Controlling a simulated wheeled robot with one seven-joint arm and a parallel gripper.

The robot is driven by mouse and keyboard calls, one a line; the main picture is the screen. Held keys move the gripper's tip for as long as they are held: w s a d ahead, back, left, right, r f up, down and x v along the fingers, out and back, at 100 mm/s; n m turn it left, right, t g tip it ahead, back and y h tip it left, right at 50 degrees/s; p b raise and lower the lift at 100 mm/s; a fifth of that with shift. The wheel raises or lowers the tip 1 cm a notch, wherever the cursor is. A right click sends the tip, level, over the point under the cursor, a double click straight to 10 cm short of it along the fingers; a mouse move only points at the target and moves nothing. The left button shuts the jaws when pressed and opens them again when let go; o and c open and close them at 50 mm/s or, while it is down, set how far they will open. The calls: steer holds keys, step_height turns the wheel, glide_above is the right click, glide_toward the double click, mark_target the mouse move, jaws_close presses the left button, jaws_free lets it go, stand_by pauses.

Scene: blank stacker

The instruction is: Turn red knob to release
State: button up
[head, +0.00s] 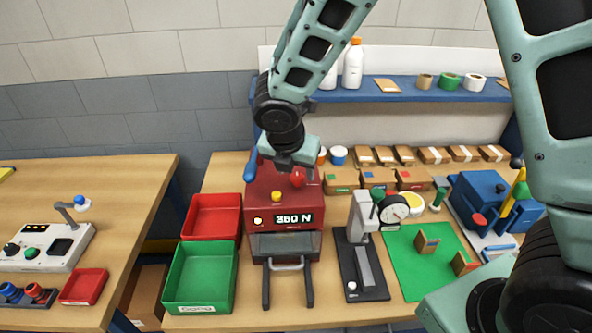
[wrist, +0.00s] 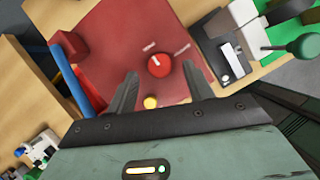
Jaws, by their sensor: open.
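The red knob (wrist: 159,65) with a white pointer mark sits on top of the dark red machine (wrist: 118,40). My gripper (wrist: 160,88) is open and empty. Its two dark fingers reach toward the machine's top, one to each side of and short of the knob in the wrist view. In the head view my gripper (head: 290,160) is over the machine's top and its fingertips are hard to make out. Any contact with the knob cannot be told.
A yellow button (head: 276,196) is on the machine near the knob. A blue lever (head: 250,165) rises at its left side. Red (head: 212,216) and green (head: 200,277) bins stand left of it. A grey press (head: 360,250) and dial gauge (head: 394,209) stand to the right.

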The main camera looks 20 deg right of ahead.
steer(key=shift+x, duration=0.95)
steer(key=c, duration=1)
steer(key=shift+o, duration=0.2)
